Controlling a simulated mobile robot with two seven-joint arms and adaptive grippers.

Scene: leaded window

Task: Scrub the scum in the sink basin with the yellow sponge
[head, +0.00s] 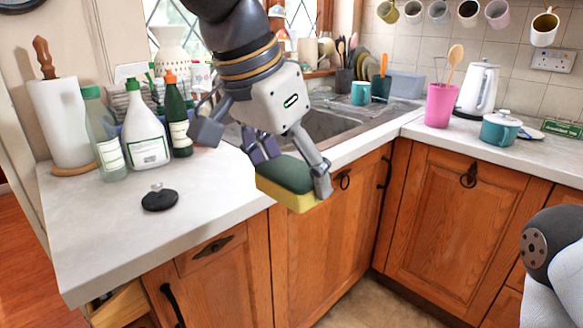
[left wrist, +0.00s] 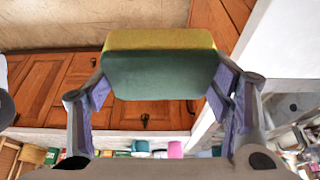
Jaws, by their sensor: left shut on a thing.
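The yellow sponge (head: 290,193) has a dark green pad on top and a yellow underside. My left gripper (head: 292,168) is shut on it and holds it in front of the counter's front edge, outside the sink. In the left wrist view the sponge (left wrist: 160,75) sits between the two fingers of the gripper (left wrist: 160,88). The grey sink basin (head: 330,123) lies behind the gripper, partly hidden by my arm and the sink's rim. I cannot make out any scum in it. My right gripper is not in view; only part of that arm shows at the lower right.
A green bottle (head: 177,118), a white spray bottle (head: 146,130) and a paper towel roll (head: 62,125) stand left of the sink. A black plug (head: 160,200) lies on the counter. A pink cup (head: 440,105), kettle (head: 478,90) and teal pot (head: 500,130) stand right.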

